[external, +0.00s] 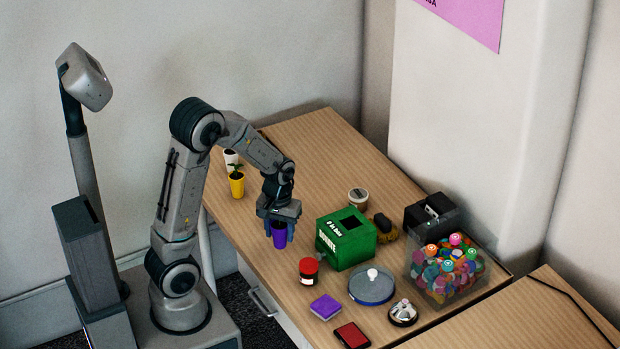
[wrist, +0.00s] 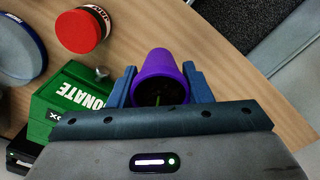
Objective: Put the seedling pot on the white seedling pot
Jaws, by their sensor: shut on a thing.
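My gripper (external: 279,228) is shut on a purple seedling pot (external: 279,238), with a blue finger on each side of it. In the wrist view the purple pot (wrist: 157,66) sits between the fingers, with a bit of green and dark soil inside. I cannot tell whether it touches the table. The white seedling pot (external: 231,157) stands on the table toward the far left, partly hidden behind a yellow pot. The yellow pot (external: 237,186) holds a green seedling and stands between the white pot and my gripper.
A green donation box (external: 346,239) stands just right of my gripper. A red-lidded jar (external: 308,270), a purple sponge-like block (external: 325,307) and a round blue-rimmed dish (external: 372,286) are nearer the front. A clear bin of colourful things (external: 446,268) stands at right. The wooden table's far middle is clear.

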